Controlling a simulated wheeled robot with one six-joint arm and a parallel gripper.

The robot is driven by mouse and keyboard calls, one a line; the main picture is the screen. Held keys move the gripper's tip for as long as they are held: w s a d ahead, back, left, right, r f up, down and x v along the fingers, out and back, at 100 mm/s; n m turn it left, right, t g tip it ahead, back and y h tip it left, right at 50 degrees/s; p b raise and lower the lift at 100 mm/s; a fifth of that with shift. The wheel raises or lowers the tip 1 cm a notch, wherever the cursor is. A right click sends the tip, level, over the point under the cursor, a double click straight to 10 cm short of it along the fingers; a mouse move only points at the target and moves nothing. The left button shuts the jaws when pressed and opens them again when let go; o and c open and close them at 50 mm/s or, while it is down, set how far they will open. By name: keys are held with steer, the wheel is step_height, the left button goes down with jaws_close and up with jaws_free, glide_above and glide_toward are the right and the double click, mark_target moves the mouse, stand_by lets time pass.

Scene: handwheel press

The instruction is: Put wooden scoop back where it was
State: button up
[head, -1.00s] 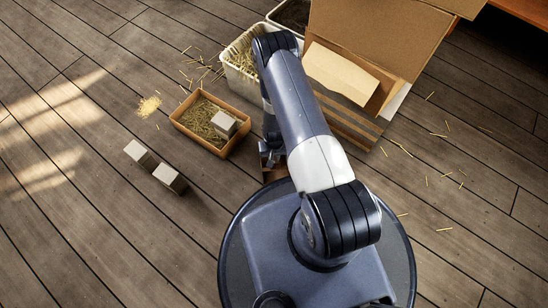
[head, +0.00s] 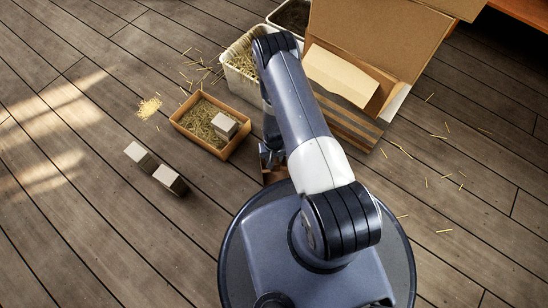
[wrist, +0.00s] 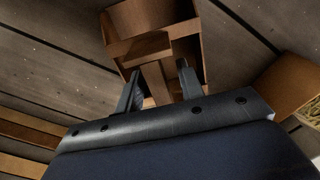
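The wooden scoop (wrist: 156,84) looks like a brown bar with a crosspiece in the wrist view, lying over or inside a small wooden box or holder (wrist: 190,32). I cannot tell exactly where scoop and holder meet. My gripper (wrist: 160,68) has its two dark fingers apart, one on each side of the bar, with gaps visible between the fingers and the wood. In the head view my gripper (head: 268,158) is low beside my base, mostly hidden by my arm, with a bit of brown wood under it.
An orange-brown tray (head: 193,140) with straw and a pale block (head: 224,124) stands to the left. Two more blocks (head: 137,152) lie on the floor. A white straw bin (head: 240,80) and an open cardboard box (head: 375,40) stand behind. The left floor is mostly clear.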

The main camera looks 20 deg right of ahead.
step_height(320, 180, up, 12)
steer(key=p, duration=0.4)
steer(key=shift+f, duration=0.2)
step_height(320, 180, down, 13)
steer(key=b, duration=0.5)
steer(key=shift+r, duration=0.1)
steer(key=shift+r+p, duration=0.95)
steer(key=shift+r, duration=1.3)
steer(key=shift+f, duration=0.1)
